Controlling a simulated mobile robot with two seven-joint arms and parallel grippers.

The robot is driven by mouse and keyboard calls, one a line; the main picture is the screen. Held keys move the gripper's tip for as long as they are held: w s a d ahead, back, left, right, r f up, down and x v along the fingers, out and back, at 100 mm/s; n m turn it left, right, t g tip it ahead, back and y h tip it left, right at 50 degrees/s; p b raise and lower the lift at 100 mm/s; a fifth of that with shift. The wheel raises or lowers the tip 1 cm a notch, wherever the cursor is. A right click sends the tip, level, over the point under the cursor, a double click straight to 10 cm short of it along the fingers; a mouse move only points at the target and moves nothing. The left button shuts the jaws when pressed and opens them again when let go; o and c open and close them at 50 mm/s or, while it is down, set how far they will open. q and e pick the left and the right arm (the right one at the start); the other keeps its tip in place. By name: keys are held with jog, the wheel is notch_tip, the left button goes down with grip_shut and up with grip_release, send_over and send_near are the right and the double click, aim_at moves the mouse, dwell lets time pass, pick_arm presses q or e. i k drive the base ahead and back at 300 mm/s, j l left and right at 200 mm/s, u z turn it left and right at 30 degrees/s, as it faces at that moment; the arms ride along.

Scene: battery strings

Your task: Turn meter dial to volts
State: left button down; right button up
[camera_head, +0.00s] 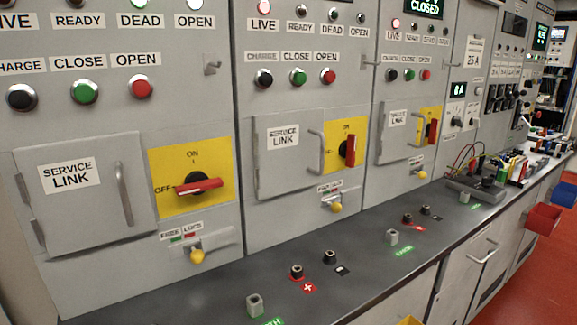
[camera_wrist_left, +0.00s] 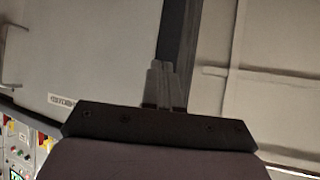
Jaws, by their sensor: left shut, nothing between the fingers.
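A dark, flat device with a raised black part (camera_head: 488,183) lies on the bench at the right in the head view, with red and other coloured leads beside it. It may be the meter, but it is too small to tell, and I cannot read any dial setting. My left gripper (camera_wrist_left: 161,72) shows only in the left wrist view. Its fingers are together and empty, in front of plain grey panels. The device does not show clearly in that view. My right gripper is in neither view.
Grey cabinets with red rotary handles (camera_head: 199,187) on yellow plates stand behind the dark bench top (camera_head: 225,290). Several terminal posts (camera_head: 297,271) stick up from the bench. A red bin (camera_head: 543,217) and a blue bin (camera_head: 564,193) hang at the right.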

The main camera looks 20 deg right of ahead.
aim_at(486, 182)
jog(key=z, duration=1.8)
jog(key=i+l, duration=0.2)
jog(key=l, duration=0.15)
jog(key=i+l, duration=0.4)
jog(key=l, duration=0.25)
